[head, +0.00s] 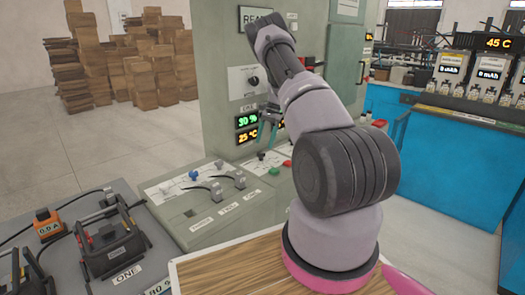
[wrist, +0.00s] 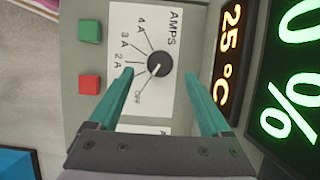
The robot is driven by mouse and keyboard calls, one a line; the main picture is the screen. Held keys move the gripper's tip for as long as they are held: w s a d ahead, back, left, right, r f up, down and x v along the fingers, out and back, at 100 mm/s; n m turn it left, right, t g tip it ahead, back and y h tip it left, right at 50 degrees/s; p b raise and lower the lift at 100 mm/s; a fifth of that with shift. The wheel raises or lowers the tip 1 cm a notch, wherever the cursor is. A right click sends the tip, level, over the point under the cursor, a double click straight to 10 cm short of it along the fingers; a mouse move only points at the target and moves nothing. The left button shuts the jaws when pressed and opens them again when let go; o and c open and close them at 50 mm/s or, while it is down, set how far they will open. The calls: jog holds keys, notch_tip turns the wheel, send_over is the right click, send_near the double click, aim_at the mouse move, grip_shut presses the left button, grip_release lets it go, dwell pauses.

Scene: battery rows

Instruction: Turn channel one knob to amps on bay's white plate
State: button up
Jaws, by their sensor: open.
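In the wrist view a round black knob (wrist: 160,61) sits on a white plate (wrist: 188,40) printed AMPS. Marks for 4 A, 3 A, 2 A and OFF fan out on its left. The knob's pointer is too small to read surely. My gripper (wrist: 160,73) is open, with one teal finger on each side of the knob and a gap on both sides. Nothing is held.
A green button (wrist: 90,31) and a red button (wrist: 90,85) are left of the plate. An orange 25 °C display (wrist: 229,55) is close on the right. In the head view a sloped desk (head: 205,225) with plugs lies below, and a wooden top (head: 225,270) is in front.

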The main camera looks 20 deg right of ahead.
aim_at(261, 153)
jog(key=shift+x, duration=2.35)
jog(key=shift+c, duration=0.4)
grip_shut()
